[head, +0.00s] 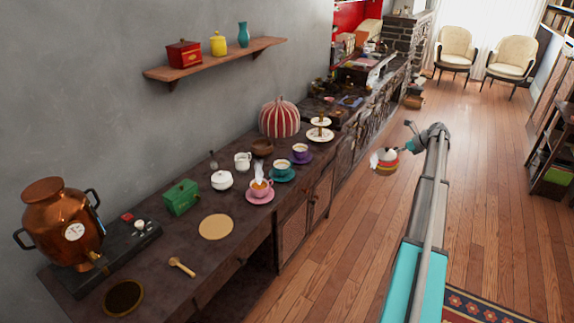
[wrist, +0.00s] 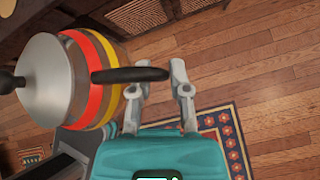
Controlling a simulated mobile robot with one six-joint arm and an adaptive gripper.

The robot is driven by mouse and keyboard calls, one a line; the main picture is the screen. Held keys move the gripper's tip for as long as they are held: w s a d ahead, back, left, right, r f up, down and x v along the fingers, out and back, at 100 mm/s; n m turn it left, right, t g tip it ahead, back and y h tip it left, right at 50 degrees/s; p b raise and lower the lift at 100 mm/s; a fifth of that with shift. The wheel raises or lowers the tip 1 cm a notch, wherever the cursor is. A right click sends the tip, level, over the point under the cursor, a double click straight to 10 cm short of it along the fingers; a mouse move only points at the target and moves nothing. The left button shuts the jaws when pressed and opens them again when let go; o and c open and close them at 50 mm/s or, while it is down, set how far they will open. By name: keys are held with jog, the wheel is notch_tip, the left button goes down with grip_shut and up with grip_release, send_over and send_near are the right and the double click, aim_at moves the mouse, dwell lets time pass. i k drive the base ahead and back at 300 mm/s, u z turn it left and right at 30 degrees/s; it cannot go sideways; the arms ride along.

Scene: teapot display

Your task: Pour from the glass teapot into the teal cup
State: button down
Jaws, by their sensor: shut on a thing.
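The teapot (head: 386,162) hangs over the wooden floor, right of the counter, in the head view. In the wrist view the teapot (wrist: 70,80) has a silver lid with a black knob, red and yellow bands and a dark handle. My gripper (wrist: 156,78) is shut on that handle, which crosses its two fingers; it also shows in the head view (head: 408,138). The teal cup (head: 281,167) stands upright on a teal saucer (head: 292,176) on the counter, left of the teapot and well apart from it. The teapot's contents cannot be made out.
A pink cup (head: 260,188) and a purple cup (head: 300,151) flank the teal one on the dark counter (head: 150,275). A white sugar bowl (head: 222,180), a creamer (head: 243,161) and a tiered stand (head: 320,130) are close by. The floor (head: 370,220) beside the counter is clear.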

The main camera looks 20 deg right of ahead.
aim_at(282, 167)
jog(key=i, duration=1)
jog(key=z, duration=0.05)
